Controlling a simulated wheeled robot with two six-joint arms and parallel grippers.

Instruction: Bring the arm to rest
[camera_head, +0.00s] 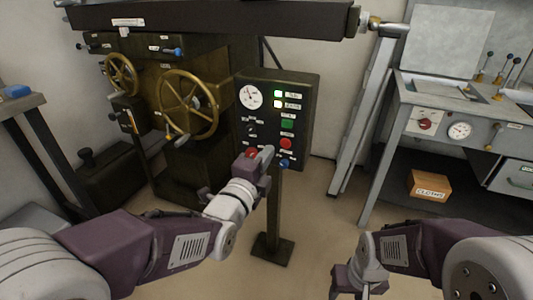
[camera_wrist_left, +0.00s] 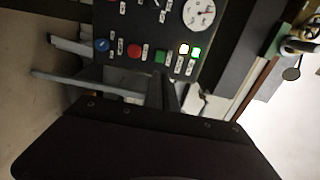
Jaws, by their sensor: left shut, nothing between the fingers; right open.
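My left arm (camera_head: 232,205) reaches from the left toward a dark control panel. My left gripper (camera_head: 266,153) is shut and empty, and in the head view it overlaps the panel's lower part, near its red and blue buttons. I cannot tell whether it touches the panel. My right gripper (camera_head: 358,290) is open and empty, low at the bottom right, with its fingers partly cut off by the picture edge.
The control panel (camera_head: 303,115) stands on a post with a floor plate (camera_head: 273,249); its two lamps are lit green and white. It also shows in the left wrist view (camera_wrist_left: 150,22). Brass handwheels (camera_head: 188,104) are left, a grey bench (camera_head: 455,105) and cardboard box (camera_head: 429,186) right.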

